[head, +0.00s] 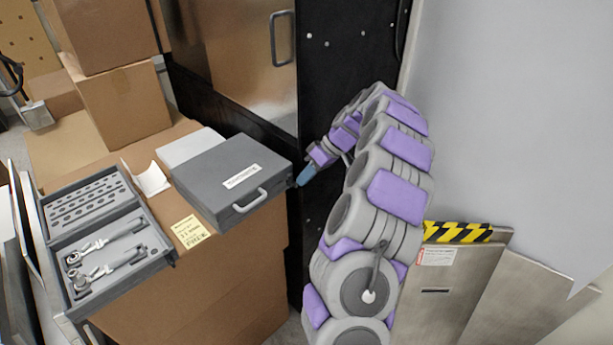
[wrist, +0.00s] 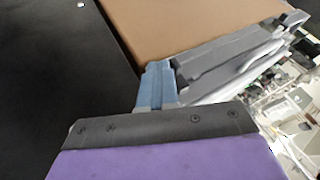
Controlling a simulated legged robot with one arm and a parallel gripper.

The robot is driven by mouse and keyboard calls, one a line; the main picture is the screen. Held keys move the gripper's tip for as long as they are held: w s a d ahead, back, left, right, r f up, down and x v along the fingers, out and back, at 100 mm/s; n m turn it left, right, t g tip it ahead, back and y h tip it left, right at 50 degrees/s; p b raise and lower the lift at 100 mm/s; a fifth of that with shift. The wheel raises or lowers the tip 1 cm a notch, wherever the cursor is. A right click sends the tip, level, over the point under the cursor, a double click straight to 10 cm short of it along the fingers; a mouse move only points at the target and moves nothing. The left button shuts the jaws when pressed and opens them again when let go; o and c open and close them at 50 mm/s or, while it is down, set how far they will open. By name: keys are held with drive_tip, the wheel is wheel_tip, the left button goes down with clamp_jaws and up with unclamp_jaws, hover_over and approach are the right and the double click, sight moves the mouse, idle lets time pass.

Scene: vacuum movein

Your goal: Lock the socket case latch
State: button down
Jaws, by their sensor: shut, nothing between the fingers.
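A closed dark grey case (head: 225,172) with a white label and a grey front handle (head: 250,200) lies on cardboard boxes in the head view. I take it to be the socket case. My gripper (head: 304,177) is at the case's right front corner, with its blue fingers shut and empty. In the wrist view the shut blue fingertips (wrist: 155,88) are beside the end of the grey case (wrist: 235,55), at or very near a small dark part there. I cannot tell whether they touch it or how the latch is set.
An open tool case (head: 110,235) with ratchets lies left of the closed case. Cardboard boxes (head: 122,105) stand behind. A black cabinet (head: 345,55) rises behind my arm. Metal panels (head: 450,290) with a hazard stripe lean at the right.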

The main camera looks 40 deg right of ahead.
drive_tip(key=shift+a, duration=0.1)
drive_tip(key=a, duration=0.3)
drive_tip(key=shift+s, duration=0.2)
idle(0.3)
